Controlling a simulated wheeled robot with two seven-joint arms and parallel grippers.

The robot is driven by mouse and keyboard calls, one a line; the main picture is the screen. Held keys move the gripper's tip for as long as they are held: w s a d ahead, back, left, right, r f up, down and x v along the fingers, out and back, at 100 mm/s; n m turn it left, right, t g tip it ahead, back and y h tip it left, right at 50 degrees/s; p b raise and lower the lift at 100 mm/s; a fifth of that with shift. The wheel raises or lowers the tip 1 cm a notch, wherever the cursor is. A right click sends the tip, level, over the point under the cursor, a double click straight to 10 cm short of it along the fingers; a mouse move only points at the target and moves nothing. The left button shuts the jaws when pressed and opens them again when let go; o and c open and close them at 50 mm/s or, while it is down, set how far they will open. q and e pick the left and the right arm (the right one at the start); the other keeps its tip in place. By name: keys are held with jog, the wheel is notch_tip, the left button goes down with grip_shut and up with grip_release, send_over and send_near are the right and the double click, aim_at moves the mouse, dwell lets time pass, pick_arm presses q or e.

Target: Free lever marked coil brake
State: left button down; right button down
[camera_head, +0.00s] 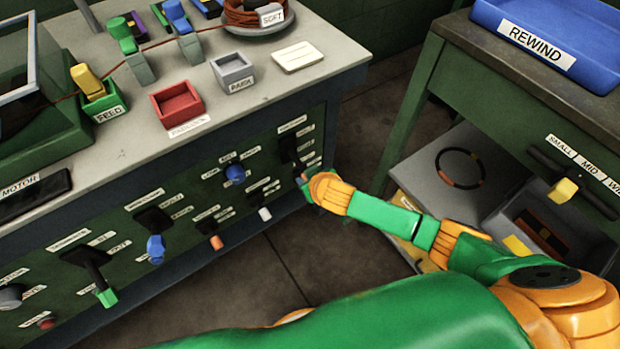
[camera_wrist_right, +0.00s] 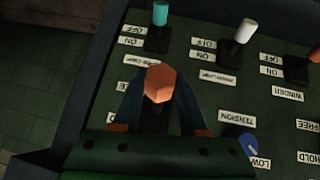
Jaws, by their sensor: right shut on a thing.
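The green panel (camera_head: 185,215) on the bench front carries several levers and knobs with white labels. My right gripper (camera_head: 303,180) is at the panel's upper right lever, with the black lever base (camera_head: 289,148) showing just above it. In the right wrist view my right gripper (camera_wrist_right: 158,100) is shut on an orange-tipped lever (camera_wrist_right: 160,84), a dark finger on each side. Labels beside this lever are partly covered, and I cannot read coil brake on any label. FREE (camera_wrist_right: 314,125) and HOLD (camera_wrist_right: 309,157) labels show at the right edge there. My left gripper is out of view.
In the right wrist view, a teal lever (camera_wrist_right: 160,14), a white lever (camera_wrist_right: 244,31) and a blue TENSION knob (camera_wrist_right: 246,143) stand near my gripper. A side table with a blue REWIND tray (camera_head: 555,45) stands right of the bench. Floor between them is clear.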

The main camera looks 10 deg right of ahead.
jog(key=shift+w+a+f+t+y+b, duration=0.15)
jog(key=shift+f+t+b, duration=0.4)
jog(key=shift+b, duration=0.45)
jog(key=shift+w+d+f+t+y+b, duration=0.1)
jog(key=shift+w+f+t+y+b, duration=0.15)
jog(key=shift+t+b, duration=0.55)
jog(key=shift+w+a+f+t+y+b, duration=0.1)
jog(key=shift+f+t+b, duration=0.4)
jog(key=shift+b, duration=0.65)
jog(key=shift+r, duration=0.1)
jog(key=shift+c, duration=2.2)
grip_release()
jog(key=p+v, duration=0.2)
jog(key=v, duration=0.5)
